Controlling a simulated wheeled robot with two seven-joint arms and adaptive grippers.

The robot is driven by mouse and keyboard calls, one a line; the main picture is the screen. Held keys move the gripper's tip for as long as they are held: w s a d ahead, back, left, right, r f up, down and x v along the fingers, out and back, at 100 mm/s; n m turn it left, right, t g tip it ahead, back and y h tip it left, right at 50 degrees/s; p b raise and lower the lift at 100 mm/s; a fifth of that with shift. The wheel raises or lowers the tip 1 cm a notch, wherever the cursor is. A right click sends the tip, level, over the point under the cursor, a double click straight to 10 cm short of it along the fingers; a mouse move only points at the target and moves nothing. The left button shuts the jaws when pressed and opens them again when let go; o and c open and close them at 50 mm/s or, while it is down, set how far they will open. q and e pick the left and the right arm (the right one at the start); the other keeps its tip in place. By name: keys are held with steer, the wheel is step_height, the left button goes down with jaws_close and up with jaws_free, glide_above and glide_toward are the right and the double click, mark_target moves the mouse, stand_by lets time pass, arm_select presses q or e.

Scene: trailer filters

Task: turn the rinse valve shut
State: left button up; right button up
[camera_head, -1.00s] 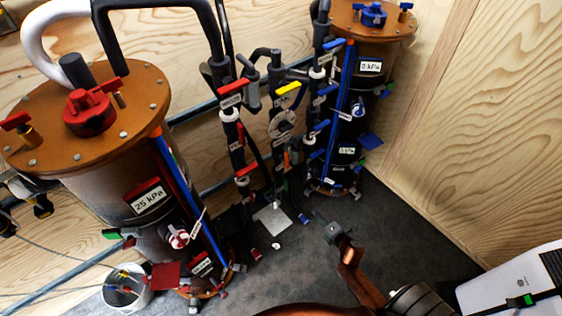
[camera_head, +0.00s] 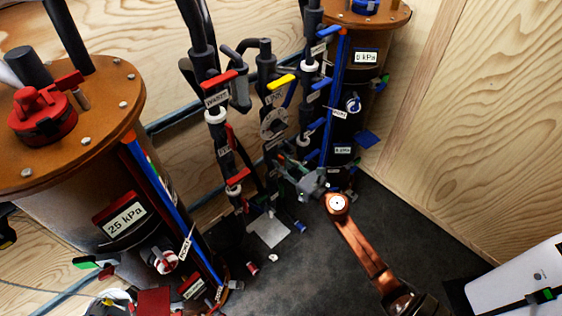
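Several lever valves sit on the dark pipes between two filter tanks, and their labels are too small for me to tell which is the rinse valve. A red lever (camera_head: 219,79) and a yellow lever (camera_head: 281,82) show on the upper pipes. A lower red lever (camera_head: 238,177) is on the left pipe. Several blue levers, one of them here (camera_head: 320,84), are on the right pipes. My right gripper (camera_head: 303,184) is low in front of the pipes, near the foot of the right tank. Its fingers are too small and blend with the fittings. My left gripper is out of view.
The left tank (camera_head: 70,195) reads 25 kPa and the right tank (camera_head: 365,90) reads 0 kPa. A white box (camera_head: 520,275) stands at lower right. The dark floor (camera_head: 300,270) is mostly clear. Plywood walls close the back and right.

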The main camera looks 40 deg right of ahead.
steer(key=shift+w, duration=0.35)
steer(key=shift+c, duration=0.4)
jaws_close()
